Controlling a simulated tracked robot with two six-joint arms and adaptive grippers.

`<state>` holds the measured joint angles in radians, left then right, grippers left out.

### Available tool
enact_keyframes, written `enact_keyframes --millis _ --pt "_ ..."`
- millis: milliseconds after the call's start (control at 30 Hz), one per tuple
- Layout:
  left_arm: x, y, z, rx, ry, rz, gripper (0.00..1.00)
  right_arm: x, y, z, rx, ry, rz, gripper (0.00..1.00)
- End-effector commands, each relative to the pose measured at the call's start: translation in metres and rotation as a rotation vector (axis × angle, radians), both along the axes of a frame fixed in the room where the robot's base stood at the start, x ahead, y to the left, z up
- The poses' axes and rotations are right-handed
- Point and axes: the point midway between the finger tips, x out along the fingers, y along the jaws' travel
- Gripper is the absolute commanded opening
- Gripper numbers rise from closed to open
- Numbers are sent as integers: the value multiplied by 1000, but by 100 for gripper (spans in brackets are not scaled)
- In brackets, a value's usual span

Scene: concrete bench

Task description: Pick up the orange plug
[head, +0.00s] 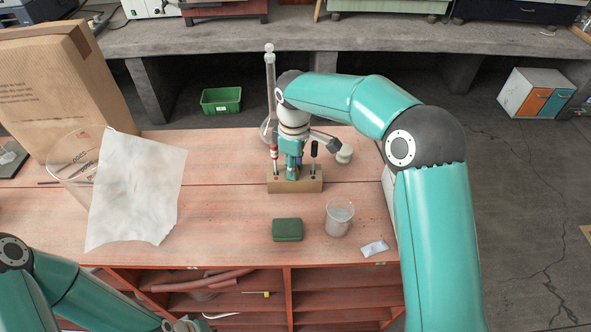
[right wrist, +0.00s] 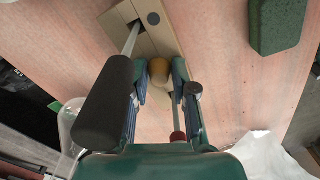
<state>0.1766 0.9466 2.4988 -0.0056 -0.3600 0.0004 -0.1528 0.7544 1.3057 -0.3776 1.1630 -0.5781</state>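The orange plug (right wrist: 158,72) shows in the right wrist view as a small orange-brown piece at the wooden block (right wrist: 150,30). My right gripper (right wrist: 160,66) points down at the block, with one finger on each side of the plug. Narrow gaps seem to remain between fingers and plug. In the head view my right gripper (head: 293,168) is over the wooden block (head: 311,186), and I cannot make out the plug there. My left arm is at the lower left; only a small part near its gripper shows at the bottom edge.
A black-handled tool (right wrist: 105,100) and a red-handled tool (right wrist: 178,136) stand close to the right gripper. A long-necked flask (head: 270,85) is behind it. A green block (head: 287,229) and small beaker (head: 339,220) are in front. A paper sheet (head: 135,190) lies left.

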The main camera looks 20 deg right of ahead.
Motion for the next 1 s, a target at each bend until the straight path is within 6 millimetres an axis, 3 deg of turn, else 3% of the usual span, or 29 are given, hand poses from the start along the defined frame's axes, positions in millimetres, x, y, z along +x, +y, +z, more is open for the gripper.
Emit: enact_keyframes --millis 433,633,867,1000 --pt "0 0 -1 0 0 0 0 0 -1 -2 -2 2 1 12" --pt "0 0 -1 0 0 0 0 1 0 9 -2 -1 1 12" --pt "0 0 -3 0 0 0 0 2 1 44 0 -5 1 12" --pt "0 0 -2 0 0 0 0 2 1 82 0 -8 1 12"
